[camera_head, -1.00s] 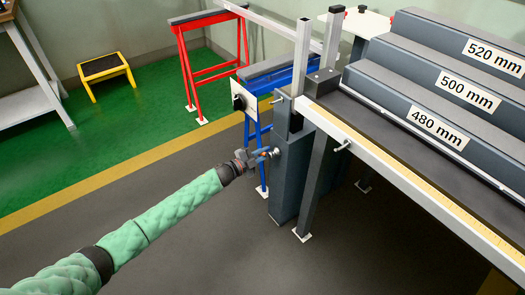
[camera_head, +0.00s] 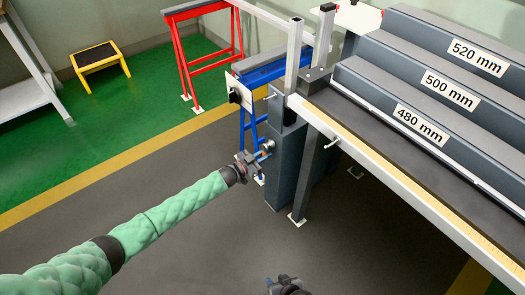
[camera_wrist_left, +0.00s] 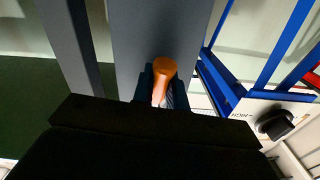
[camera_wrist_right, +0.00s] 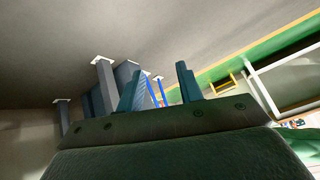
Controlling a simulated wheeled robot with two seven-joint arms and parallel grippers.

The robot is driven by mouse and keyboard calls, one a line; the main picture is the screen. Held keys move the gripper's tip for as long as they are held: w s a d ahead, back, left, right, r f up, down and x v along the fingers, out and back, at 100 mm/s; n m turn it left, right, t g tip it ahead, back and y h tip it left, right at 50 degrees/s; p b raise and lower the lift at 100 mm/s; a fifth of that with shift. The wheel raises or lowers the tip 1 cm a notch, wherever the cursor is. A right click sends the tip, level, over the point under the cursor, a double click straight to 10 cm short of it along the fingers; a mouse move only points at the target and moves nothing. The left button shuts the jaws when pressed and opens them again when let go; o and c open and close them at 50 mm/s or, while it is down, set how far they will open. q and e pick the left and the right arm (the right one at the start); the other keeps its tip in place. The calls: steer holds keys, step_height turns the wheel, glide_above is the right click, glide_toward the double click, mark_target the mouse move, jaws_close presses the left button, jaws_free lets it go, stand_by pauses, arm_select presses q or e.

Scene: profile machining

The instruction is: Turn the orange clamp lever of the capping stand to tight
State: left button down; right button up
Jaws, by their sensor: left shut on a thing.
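The capping stand appears as a dark grey column (camera_head: 285,170) beside the bench's front left corner, with an upright silver profile (camera_head: 293,58) at its top. The orange clamp lever (camera_wrist_left: 164,69) is on the column's side, its rounded end clear in the left wrist view. My left gripper (camera_head: 257,158) is at the lever, shut on it, with its fingers (camera_wrist_left: 160,88) on both sides; they hide part of the lever. Whether the clamp is tight cannot be told. My right gripper (camera_head: 283,283) is low at the bottom edge; its fingers (camera_wrist_right: 160,88) are apart and empty.
The long bench (camera_head: 425,207) with stepped grey blocks fills the right side. A blue stand (camera_head: 256,85) with a black knob is behind the column. A red trestle (camera_head: 205,50) and yellow step stool (camera_head: 98,57) stand farther back. The floor at lower left is clear.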

arm_select(q)
steer(key=shift+s+d+f+n+p, duration=0.1)
steer(key=shift+s+d+n+p, duration=0.2)
steer(key=shift+n, duration=0.5)
arm_select(e)
steer(key=shift+w+a+r, duration=0.1)
steer(key=shift+r, duration=1.35)
arm_select(q)
steer(key=shift+a, duration=0.1)
steer(key=c, duration=1.4)
jaws_free()
steer(key=v, duration=0.8)
arm_select(e)
steer(key=shift+f, duration=0.8)
steer(key=shift+r, duration=0.25)
